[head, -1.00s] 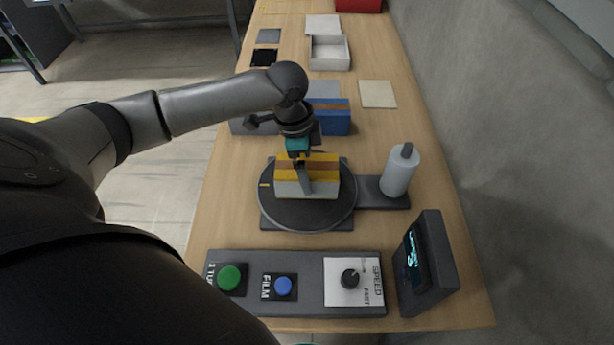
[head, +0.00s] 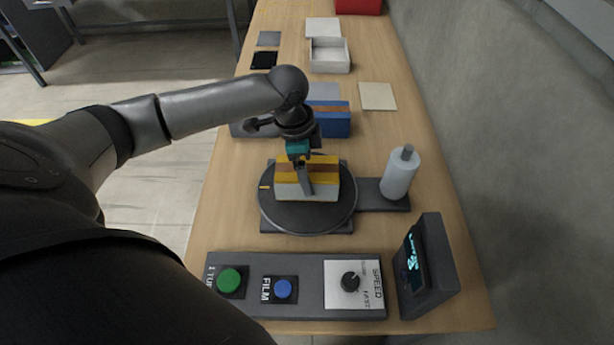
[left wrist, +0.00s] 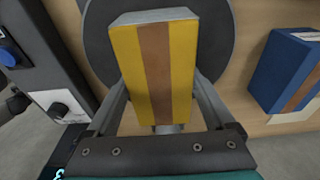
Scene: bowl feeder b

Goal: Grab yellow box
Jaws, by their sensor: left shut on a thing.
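The yellow box (head: 325,184) has a brown band along its top and a pale lower side. It sits on or just over the round black turntable (head: 305,218) in the head view; I cannot tell whether it touches. My left gripper (head: 306,183) comes down from above and is shut on the box, with a finger across its near side. In the left wrist view the yellow box (left wrist: 130,70) lies between the two fingers of the left gripper (left wrist: 160,95). The right gripper is not in view.
A blue box (head: 335,122) stands behind the turntable. A white film roll (head: 398,176) stands to its right. In front are a control panel (head: 312,262) with green and blue buttons and a speed knob, and a display (head: 432,262). An open white box (head: 330,66) is farther back.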

